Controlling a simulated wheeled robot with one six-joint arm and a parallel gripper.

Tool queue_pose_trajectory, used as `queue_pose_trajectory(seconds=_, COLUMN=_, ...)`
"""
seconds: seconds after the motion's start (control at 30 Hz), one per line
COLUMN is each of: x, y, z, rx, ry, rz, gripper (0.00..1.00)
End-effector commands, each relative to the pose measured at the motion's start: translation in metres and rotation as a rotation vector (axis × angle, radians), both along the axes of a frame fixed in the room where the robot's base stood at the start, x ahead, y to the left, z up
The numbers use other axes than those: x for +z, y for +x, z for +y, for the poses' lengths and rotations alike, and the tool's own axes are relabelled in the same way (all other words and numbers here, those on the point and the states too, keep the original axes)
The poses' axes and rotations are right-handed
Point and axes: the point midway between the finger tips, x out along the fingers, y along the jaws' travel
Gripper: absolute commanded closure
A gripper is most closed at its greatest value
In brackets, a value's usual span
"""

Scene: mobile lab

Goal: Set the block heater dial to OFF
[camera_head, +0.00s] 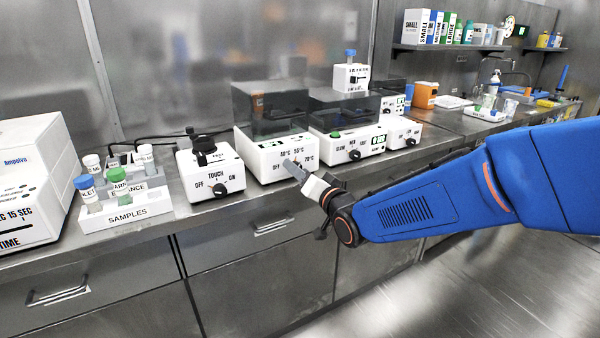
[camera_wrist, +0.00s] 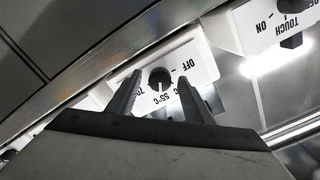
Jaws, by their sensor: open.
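The block heater (camera_head: 258,160) is a white box with a dark clear cover, in the middle of the bench in the head view. Its front has OFF, 40°C, 55°C and 70°C marks. Its round black dial (camera_wrist: 160,76) shows between my fingers in the wrist view, which sees the panel upside down. The dial's white line appears to point towards 55°C; my right finger hides part of the 40°C mark. My gripper (camera_head: 289,166) is open in front of the panel, with its fingers (camera_wrist: 160,86) on either side of the dial. Contact with the dial cannot be told.
A TOUCH box with its own dial (camera_head: 220,187) stands left of the heater. Another white device (camera_head: 343,146) stands close on the right. A SAMPLES rack (camera_head: 125,212) with capped tubes is farther left. The bench's front edge and drawers lie below; the floor in front is clear.

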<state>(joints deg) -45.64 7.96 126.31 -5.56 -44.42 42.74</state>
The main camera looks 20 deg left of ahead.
Motion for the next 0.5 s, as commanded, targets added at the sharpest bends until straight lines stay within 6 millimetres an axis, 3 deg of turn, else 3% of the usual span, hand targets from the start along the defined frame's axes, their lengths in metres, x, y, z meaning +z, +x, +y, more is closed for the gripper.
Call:
queue_pose_trajectory(seconds=0.2, x=-0.0001, y=0.0001, z=0.0001, rx=0.0, ry=0.0, rz=0.0, gripper=0.54)
queue_pose_trajectory(seconds=0.4, x=-0.0002, y=0.0001, z=0.0, rx=0.0, ry=0.0, rz=0.0, gripper=0.95)
queue_pose_trajectory(seconds=0.5, x=-0.0003, y=0.0001, z=-0.0001, rx=0.0, ry=0.0, rz=0.0, gripper=0.95)
